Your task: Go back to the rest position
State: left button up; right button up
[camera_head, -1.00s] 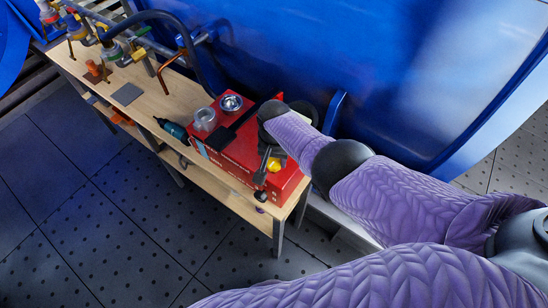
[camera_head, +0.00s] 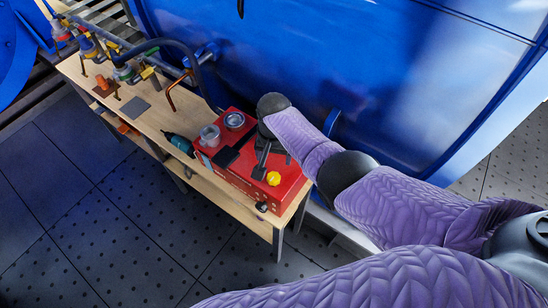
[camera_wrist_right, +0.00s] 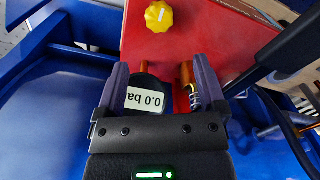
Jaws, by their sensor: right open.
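My right gripper (camera_head: 262,164) hangs over the red box (camera_head: 230,170) on the wooden bench in the head view, behind the yellow knob (camera_head: 273,178). In the right wrist view my right gripper (camera_wrist_right: 160,72) is open, with its two purple-grey fingers apart. A black gauge with a "0.0 ba" label (camera_wrist_right: 146,98) and a copper fitting with a spring-like part (camera_wrist_right: 188,78) show between the fingers; I cannot tell whether they touch them. The yellow knob (camera_wrist_right: 158,16) is beyond the fingertips on the red panel. My left gripper is not in view.
The wooden bench (camera_head: 155,120) carries a clear jar (camera_head: 209,136), a teal tool (camera_head: 178,142) and pipes with valves (camera_head: 120,65) at the far left. A large blue tank (camera_head: 290,60) stands close behind it. The dark floor (camera_head: 110,220) in front is clear.

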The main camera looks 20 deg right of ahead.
jog(key=shift+r, duration=0.2)
dwell(0.3)
jog(key=s+f+n+t, duration=0.1)
jog(key=s+n, duration=0.3)
jog(key=s, duration=0.6)
jog(key=s+d+r+n+t, duration=0.25)
jog(key=s+r, duration=0.55)
jog(key=s, duration=0.4)
jog(key=s+d+f+n+g+b, duration=0.15)
jog(key=f+b, duration=0.25)
jog(key=f, duration=1)
jog(key=s+f+b, duration=0.2)
jog(key=f+b, duration=0.3)
jog(key=f, duration=0.9)
jog(key=s+d+f+g+b, duration=0.1)
jog(key=s+f+b, duration=0.4)
jog(key=s+f, duration=0.8)
notch_tip(320, 180, down, 2)
jog(key=shift+d+f+b, duration=0.1)
jog(key=shift+d+b, duration=0.3)
jog(key=shift+d, duration=0.25)
